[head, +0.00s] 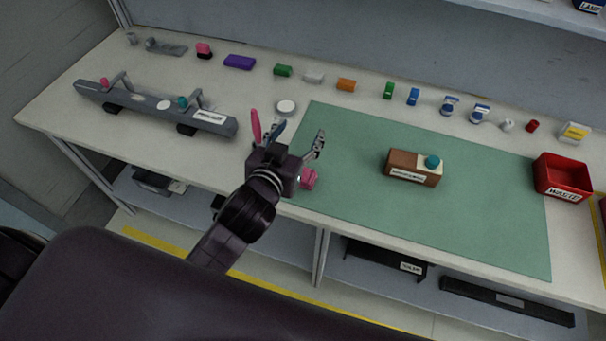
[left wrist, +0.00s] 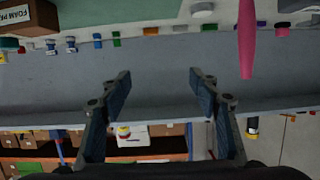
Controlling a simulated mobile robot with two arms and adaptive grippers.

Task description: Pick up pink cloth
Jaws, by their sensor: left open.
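A small crumpled pink piece (head: 308,178), which looks like the pink cloth, lies at the left front edge of the green mat (head: 480,215) in the head view. My left gripper (head: 297,138) is open, with its fingers spread over the table just above and left of it in the picture. Its hand partly borders the pink piece. In the left wrist view the open fingers (left wrist: 160,85) have nothing between them, and the crumpled pink piece is not seen there. My right gripper is in neither view.
A slim pink tapered object (head: 256,126) stands close beside the left finger; it also shows in the left wrist view (left wrist: 247,40). A grey dashboard bar (head: 150,106) is left, a labelled brown block (head: 408,175) on the mat, a red waste bin (head: 562,178) right. Small parts line the back.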

